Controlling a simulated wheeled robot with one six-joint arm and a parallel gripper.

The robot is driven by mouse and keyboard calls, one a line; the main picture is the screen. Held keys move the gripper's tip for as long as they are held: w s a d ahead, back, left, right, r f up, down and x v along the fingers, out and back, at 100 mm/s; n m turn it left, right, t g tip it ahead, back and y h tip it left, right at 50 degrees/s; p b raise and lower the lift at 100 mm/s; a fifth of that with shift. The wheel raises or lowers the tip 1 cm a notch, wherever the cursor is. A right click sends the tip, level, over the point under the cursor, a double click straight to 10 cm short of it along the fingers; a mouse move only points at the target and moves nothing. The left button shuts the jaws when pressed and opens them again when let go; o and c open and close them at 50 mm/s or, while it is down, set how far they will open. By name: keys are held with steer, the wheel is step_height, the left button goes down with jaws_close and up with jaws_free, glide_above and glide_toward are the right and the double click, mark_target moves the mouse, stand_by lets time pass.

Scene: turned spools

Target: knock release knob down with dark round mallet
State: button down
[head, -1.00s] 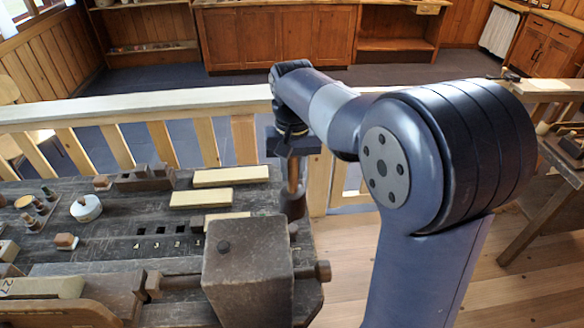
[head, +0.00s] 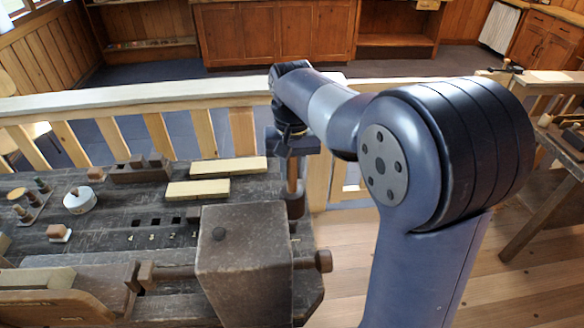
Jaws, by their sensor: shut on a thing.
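My gripper (head: 293,143) is shut on the upper part of an upright mallet, partly hidden behind my own wrist. The mallet has a brown handle (head: 292,172) and a dark round head (head: 294,204) that hangs downward. The head is seen beyond the large dark wooden block (head: 245,270) at the bench's right end, just right of its back corner. Whether the mallet head touches anything below is unclear.
The dark workbench (head: 110,225) holds two pale bars (head: 217,171), a white round spool (head: 80,200) and several small turned pieces. A screw handle (head: 323,262) sticks out right of the block. A pale railing (head: 150,97) runs behind. Open floor lies right of the bench.

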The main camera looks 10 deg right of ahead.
mark_target(292, 192)
steer(key=shift+f+b, duration=1.05)
steer(key=shift+f, duration=0.8)
step_height(292, 192, up, 4)
steer(key=p, duration=0.3)
steer(key=shift+f+p, duration=0.2)
steer(key=shift+p, duration=0.15)
steer(key=shift+f, duration=0.15)
